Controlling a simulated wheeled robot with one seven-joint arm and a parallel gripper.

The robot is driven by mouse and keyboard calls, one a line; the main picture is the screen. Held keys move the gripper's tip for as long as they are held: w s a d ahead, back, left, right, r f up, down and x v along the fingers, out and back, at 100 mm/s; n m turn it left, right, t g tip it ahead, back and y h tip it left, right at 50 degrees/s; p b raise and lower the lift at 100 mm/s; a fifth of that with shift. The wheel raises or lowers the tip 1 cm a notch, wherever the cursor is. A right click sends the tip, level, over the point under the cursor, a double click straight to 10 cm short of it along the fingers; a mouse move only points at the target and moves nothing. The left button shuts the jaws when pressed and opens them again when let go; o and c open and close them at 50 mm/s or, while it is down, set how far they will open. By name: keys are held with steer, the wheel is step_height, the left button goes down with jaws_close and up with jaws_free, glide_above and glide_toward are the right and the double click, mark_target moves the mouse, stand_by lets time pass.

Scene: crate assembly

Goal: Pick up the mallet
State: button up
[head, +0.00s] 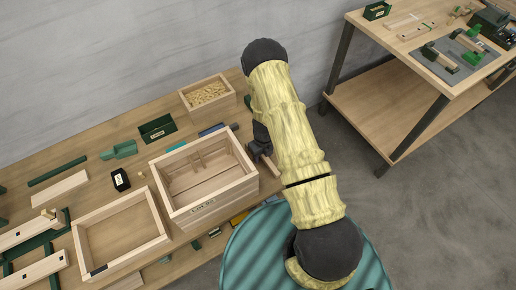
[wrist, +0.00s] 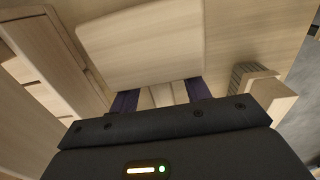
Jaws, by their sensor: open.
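In the wrist view a pale wooden block (wrist: 145,45), which looks like the mallet's head, fills the upper middle, just beyond my fingertips. A narrow pale wooden strip (wrist: 162,96), perhaps its handle, shows between the two dark purple fingers of my gripper (wrist: 157,98). The fingers stand apart, one on each side of the strip; I cannot tell whether they touch it. In the head view my gripper (head: 262,146) is low by the right side of the crate, and my arm hides most of the mallet's place.
The open wooden crate (head: 203,211) stands just left of my gripper. A box of shavings (head: 207,109) is behind it, and an open wooden frame (head: 122,262) is at left. In the wrist view a ribbed grey piece with pale wood (wrist: 262,88) lies close on the right.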

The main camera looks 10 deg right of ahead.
jaws_close()
steer(key=shift+r, duration=0.1)
step_height(320, 180, up, 10)
steer(key=shift+f+b, duration=0.1)
steer(key=shift+b, duration=0.5)
stand_by(0.5)
